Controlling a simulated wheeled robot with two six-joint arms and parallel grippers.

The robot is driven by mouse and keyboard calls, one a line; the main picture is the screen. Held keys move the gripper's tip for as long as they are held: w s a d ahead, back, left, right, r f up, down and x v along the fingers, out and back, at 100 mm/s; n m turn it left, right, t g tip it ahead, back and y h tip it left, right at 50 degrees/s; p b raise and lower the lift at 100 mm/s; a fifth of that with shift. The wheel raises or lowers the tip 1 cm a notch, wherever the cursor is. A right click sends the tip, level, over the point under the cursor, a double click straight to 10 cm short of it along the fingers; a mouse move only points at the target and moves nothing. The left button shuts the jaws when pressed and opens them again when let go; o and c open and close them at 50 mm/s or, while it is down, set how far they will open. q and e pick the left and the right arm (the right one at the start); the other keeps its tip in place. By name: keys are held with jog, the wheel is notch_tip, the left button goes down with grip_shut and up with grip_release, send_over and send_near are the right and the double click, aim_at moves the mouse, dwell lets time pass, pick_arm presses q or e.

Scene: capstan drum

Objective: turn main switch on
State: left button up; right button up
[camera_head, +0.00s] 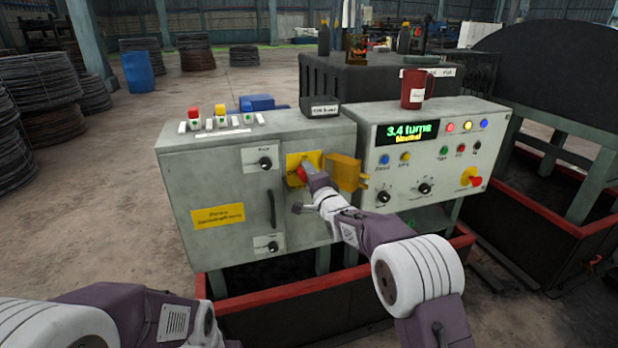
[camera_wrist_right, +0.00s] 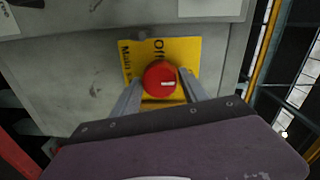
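The main switch is a red round knob (camera_wrist_right: 160,78) on a yellow plate (camera_wrist_right: 130,58) with the words "Main" and "Off". In the head view the red knob (camera_head: 301,174) is partly hidden by my right gripper (camera_head: 309,172) on the grey cabinet front. In the right wrist view my right gripper (camera_wrist_right: 162,80) has one finger on each side of the knob, with narrow gaps that look clear of it. Whether a fingertip touches it is hard to tell. My left arm is low at the left, its gripper out of view.
A yellow hinged cover (camera_head: 344,172) stands out just right of the switch. A door handle (camera_head: 272,209) and two black knobs are on the cabinet to the left. A panel with a display (camera_head: 408,132) reading "3.4 turns" and a red mug (camera_head: 414,88) are to the right.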

jog(key=shift+o, duration=0.9)
jog(key=v, duration=0.9)
